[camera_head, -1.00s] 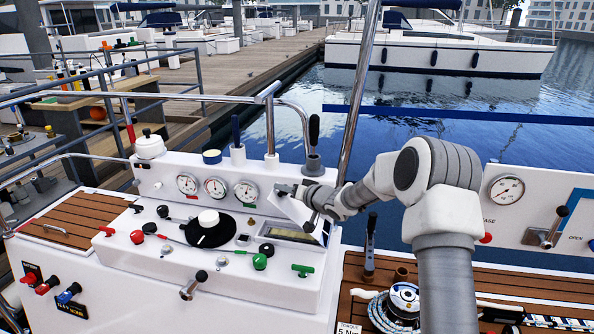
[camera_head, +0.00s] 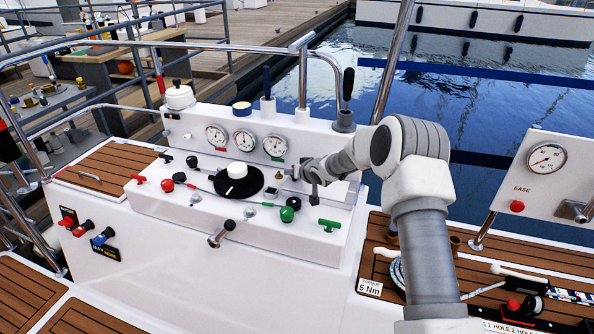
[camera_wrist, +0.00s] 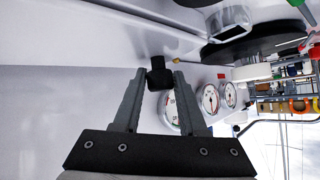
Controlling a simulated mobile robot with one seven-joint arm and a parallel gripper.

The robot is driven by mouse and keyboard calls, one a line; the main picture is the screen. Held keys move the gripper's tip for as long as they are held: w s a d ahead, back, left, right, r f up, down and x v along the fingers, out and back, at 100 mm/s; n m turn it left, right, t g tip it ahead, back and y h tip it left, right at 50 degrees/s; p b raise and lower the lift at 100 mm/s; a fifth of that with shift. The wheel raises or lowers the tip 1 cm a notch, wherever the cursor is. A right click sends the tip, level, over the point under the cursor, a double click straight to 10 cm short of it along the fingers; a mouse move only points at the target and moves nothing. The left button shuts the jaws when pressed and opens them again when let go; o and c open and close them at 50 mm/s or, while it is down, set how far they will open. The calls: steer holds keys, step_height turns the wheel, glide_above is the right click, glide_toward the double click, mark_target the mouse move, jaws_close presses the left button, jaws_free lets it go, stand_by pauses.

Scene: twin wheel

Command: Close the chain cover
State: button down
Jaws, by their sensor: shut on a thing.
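The chain cover (camera_head: 336,188) is a white lid on the right part of the white console. It looks lying flat or nearly so, and the recess under it no longer shows. My arm partly hides it, so I cannot tell if it is fully seated. My gripper (camera_head: 303,172) is at the lid, just right of the gauges. In the wrist view my gripper (camera_wrist: 160,78) has its two grey fingers on either side of a small black knob (camera_wrist: 159,70), shut on it.
Three round gauges (camera_head: 243,139) stand on the console's back panel. A black disc with a white knob (camera_head: 237,170) and red and green handles lie left of the lid. A green T-handle (camera_head: 330,224) is in front. A chrome rail post rises behind.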

steer(key=c, duration=0.5)
jaws_free()
steer(key=shift+a+f, duration=0.1)
steer(key=shift+a, duration=0.05)
steer(key=shift+s+d+r, duration=0.25)
steer(key=shift+s+r, duration=0.15)
steer(key=p+v, duration=0.3)
steer(key=v, duration=1.3)
steer(key=shift+s, duration=0.1)
steer(key=shift+d, duration=0.1)
